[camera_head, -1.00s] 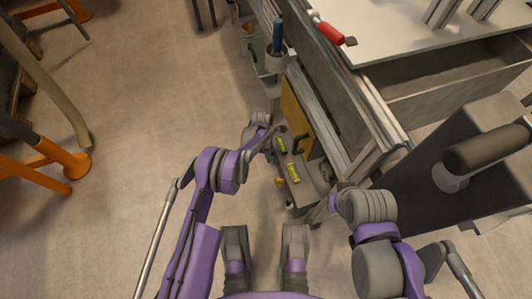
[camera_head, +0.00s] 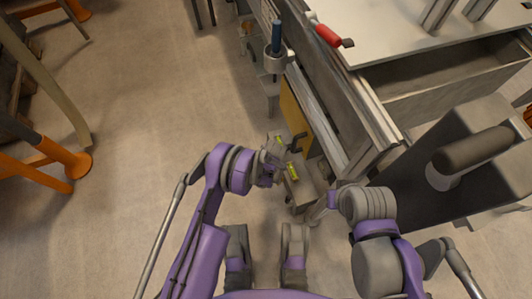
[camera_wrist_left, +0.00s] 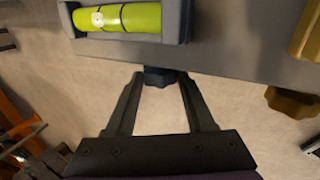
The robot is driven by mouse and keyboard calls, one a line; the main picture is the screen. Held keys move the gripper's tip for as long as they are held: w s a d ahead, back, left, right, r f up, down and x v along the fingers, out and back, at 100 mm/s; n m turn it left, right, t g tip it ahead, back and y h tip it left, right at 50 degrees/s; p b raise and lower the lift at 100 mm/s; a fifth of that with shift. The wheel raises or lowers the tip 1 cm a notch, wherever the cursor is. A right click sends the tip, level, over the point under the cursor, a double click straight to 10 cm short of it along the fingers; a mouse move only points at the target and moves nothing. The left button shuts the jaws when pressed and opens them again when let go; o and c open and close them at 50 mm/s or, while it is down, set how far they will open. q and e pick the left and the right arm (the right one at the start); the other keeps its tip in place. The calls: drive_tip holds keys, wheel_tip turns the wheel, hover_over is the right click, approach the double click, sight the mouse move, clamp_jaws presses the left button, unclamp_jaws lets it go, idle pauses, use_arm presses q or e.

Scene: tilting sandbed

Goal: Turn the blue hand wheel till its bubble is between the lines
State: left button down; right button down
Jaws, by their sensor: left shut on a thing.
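In the left wrist view, the blue hand wheel (camera_wrist_left: 160,76) sits under the edge of a grey plate, between the fingertips of my left gripper (camera_wrist_left: 160,82). The gripper is shut on the wheel. Above it, a yellow-green bubble vial (camera_wrist_left: 140,18) lies in a grey holder. Its pale bubble (camera_wrist_left: 97,18) is left of the vial's middle, left of the clear dark line; I cannot make out the other line well. In the head view, my left gripper (camera_head: 272,165) is beside the small bench with two vials (camera_head: 293,172); its fingertips are hidden.
A yellow hand wheel (camera_wrist_left: 292,102) is at the right in the left wrist view. In the head view, a bench with an open drawer (camera_head: 450,80) and a red-handled tool (camera_head: 327,34) stands right. Orange stands (camera_head: 70,165) are left. The floor between is clear.

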use_arm(q)
drive_tip(key=shift+t, duration=0.4)
drive_tip(key=shift+c, duration=1.3)
unclamp_jaws()
drive_tip(key=g, duration=0.2)
drive_tip(key=shift+w+a+g+h, duration=0.15)
drive_tip(key=shift+w+g+h, duration=0.1)
drive_tip(key=shift+g+h, duration=0.05)
drive_tip(key=g+b, duration=0.1)
drive_tip(key=g, duration=0.1)
drive_tip(key=g+h+b, duration=0.1)
drive_tip(key=g, duration=0.1)
drive_tip(key=shift+w+a, duration=0.1)
drive_tip(key=shift+w, duration=0.25)
drive_tip(key=s+a+r+m+p, duration=0.1)
drive_tip(key=a+r+m, duration=0.1)
drive_tip(key=r, duration=0.9)
drive_tip(key=s+a+r+m+t+p, duration=0.1)
drive_tip(key=a+r+m+p, duration=0.1)
drive_tip(key=r, duration=0.9)
drive_tip(key=s+a+r+m+t+p, duration=0.1)
drive_tip(key=a+r+m, duration=0.3)
drive_tip(key=r, duration=0.7)
drive_tip(key=shift+s+a+p, duration=0.3)
drive_tip(key=shift+a+p, duration=0.05)
drive_tip(key=shift+p, duration=0.05)
